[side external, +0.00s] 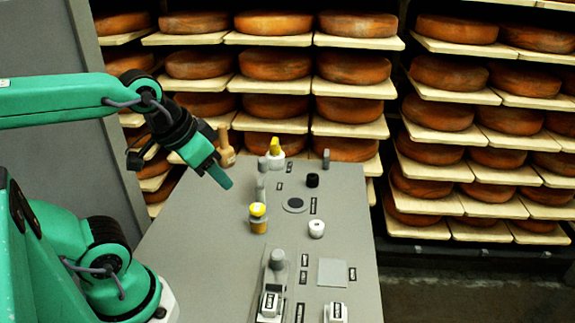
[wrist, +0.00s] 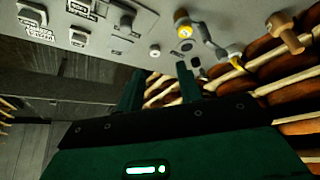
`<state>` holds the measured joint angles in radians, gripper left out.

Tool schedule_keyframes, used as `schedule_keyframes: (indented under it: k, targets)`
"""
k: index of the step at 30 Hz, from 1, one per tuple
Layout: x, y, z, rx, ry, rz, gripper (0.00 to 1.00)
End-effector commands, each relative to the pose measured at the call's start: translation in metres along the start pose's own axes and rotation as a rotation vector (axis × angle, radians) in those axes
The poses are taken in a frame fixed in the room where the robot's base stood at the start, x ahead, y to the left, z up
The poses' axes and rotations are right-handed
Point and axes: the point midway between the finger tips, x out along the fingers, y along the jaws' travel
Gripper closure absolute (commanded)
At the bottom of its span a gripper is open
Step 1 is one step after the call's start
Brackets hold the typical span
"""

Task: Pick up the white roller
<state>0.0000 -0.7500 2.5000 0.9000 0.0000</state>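In the side view the fingers overlap, so the gap is hidden there.
White-based devices stand at the front. Cheese shelves (side external: 435,150) stand behind.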

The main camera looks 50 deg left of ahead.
Motion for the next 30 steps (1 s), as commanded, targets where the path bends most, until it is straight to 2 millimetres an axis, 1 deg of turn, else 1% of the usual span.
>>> schedule_keyframes:
  k: [2, 6, 16, 20, 26, 30]
  targets:
    - [0.000, 0.000, 0.000, 0.000, 0.000, 0.000, 0.64]
    - [0.000, 0.000, 0.000, 0.000, 0.000, 0.000, 0.39]
    - [0.000, 0.000, -0.001, -0.001, -0.002, 0.000, 0.39]
    - [0.002, 0.001, -0.005, -0.004, -0.011, 0.001, 0.39]
    - [0.009, 0.002, -0.020, -0.018, -0.050, 0.003, 0.39]
    - [0.020, 0.004, -0.037, -0.035, -0.090, 0.005, 0.39]
